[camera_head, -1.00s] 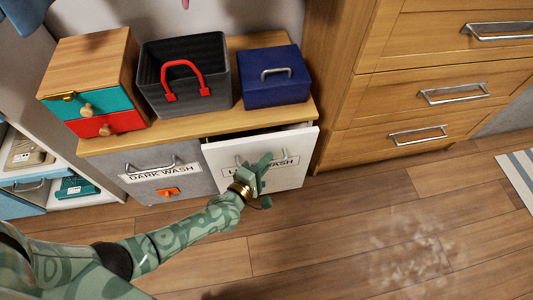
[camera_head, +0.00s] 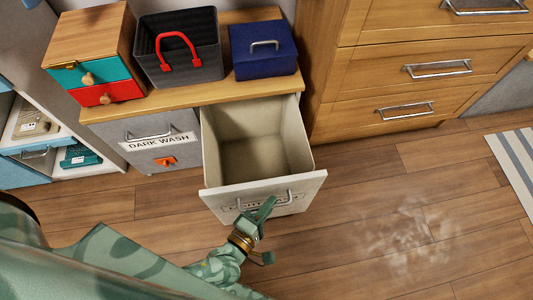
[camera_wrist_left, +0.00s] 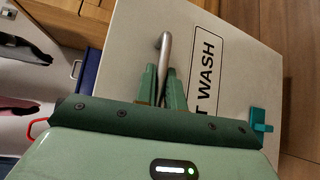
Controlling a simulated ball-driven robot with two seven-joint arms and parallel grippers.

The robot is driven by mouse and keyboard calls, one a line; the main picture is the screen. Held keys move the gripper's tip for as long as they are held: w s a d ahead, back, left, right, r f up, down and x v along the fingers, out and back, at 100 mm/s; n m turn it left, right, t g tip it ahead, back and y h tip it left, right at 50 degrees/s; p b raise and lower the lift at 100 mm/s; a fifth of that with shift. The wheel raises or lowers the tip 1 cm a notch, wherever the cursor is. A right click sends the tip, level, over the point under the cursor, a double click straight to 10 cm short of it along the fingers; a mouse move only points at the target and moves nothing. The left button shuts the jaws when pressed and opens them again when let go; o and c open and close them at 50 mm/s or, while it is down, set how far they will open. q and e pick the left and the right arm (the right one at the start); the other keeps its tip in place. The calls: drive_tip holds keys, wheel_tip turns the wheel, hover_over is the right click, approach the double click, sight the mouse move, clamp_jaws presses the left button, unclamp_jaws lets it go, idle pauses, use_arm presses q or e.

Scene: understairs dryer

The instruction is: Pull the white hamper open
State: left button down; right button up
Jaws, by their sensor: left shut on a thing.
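The white hamper (camera_head: 305,183) is a pull-out bin in the low wooden cabinet. It stands well out from the cabinet, and its empty beige inside shows. Its front carries a metal bar handle and a label. My left gripper (camera_head: 262,212) is at the front and shut on the handle (camera_head: 286,196). In the left wrist view the gripper fingers (camera_wrist_left: 161,88) close around the handle (camera_wrist_left: 164,55), beside the label (camera_wrist_left: 206,70), whose visible letters end in "WASH". My right gripper is not in view.
The grey dark wash hamper (camera_head: 160,147) is shut beside it. A dark basket (camera_head: 190,65) with a red handle, a blue box (camera_head: 262,60) and a small drawer box (camera_head: 92,45) stand on top. Wooden drawers (camera_head: 400,70) are at right. Floor (camera_head: 400,200) in front is clear.

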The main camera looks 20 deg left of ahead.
use_arm(q)
drive_tip(key=shift+s+d, duration=0.4)
drive_tip(key=shift+s, duration=0.35)
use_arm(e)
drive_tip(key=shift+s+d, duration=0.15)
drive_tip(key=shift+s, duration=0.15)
use_arm(q)
drive_tip(key=shift+f, duration=0.1)
drive_tip(key=c, duration=1.5)
unclamp_jaws()
